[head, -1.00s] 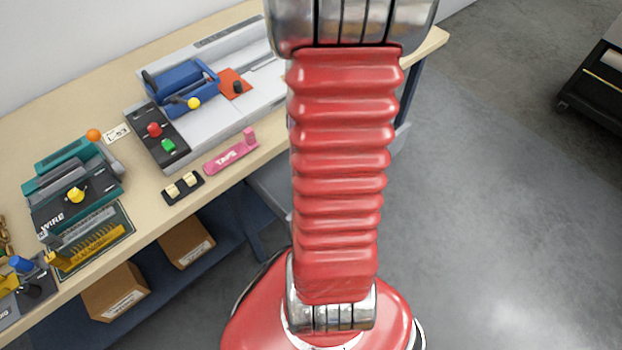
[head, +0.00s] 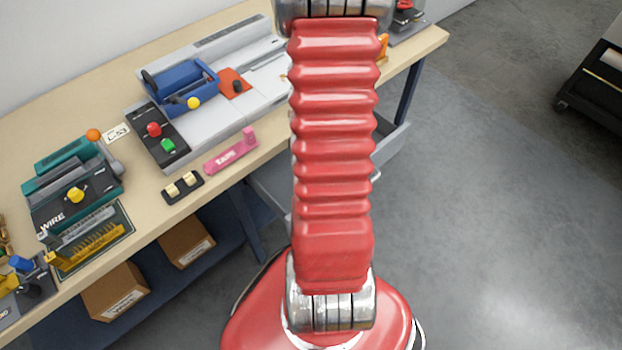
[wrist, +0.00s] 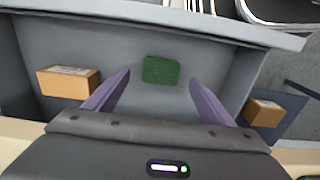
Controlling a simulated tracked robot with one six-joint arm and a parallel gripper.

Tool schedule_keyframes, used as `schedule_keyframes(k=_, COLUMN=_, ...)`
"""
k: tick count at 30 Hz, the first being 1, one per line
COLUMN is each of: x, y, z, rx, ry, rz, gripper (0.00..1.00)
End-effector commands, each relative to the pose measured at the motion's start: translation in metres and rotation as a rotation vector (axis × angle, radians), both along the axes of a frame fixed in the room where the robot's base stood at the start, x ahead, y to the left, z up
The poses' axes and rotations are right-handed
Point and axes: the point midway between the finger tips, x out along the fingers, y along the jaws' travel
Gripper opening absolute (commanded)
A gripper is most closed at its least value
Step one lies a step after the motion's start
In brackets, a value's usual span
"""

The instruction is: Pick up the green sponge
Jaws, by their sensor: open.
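The green sponge (wrist: 161,71) shows in the wrist view as a small dark green block. It lies on the grey bottom of what looks like an open drawer or bin (wrist: 190,28). My gripper (wrist: 158,85) is open, with its two purple fingers spread to the left and right of the sponge in the picture. Nothing is between the fingers that I can see touching them, and the sponge appears beyond the tips. In the head view the sponge and my gripper are not visible; my red arm covers the middle.
Brown boxes (wrist: 68,82) (wrist: 263,112) show at both sides in the wrist view. In the head view a wooden workbench (head: 60,115) carries a blue-clamped machine (head: 180,85), a teal wire machine (head: 75,190) and a pink taps tool (head: 231,152).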

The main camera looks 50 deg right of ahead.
Motion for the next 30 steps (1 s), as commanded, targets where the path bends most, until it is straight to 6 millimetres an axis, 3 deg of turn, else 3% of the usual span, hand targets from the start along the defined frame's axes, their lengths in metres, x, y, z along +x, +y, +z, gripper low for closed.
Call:
schedule_keyframes(k=8, x=-0.001, y=0.001, z=-0.006, rx=0.002, ry=0.002, rz=0.000, gripper=0.77)
schedule_keyframes(k=21, x=-0.001, y=0.003, z=-0.048, rx=0.001, ry=0.001, rz=-0.001, gripper=0.77)
schedule_keyframes(k=30, x=-0.001, y=0.002, z=-0.052, rx=0.000, ry=0.000, rz=-0.001, gripper=0.77)
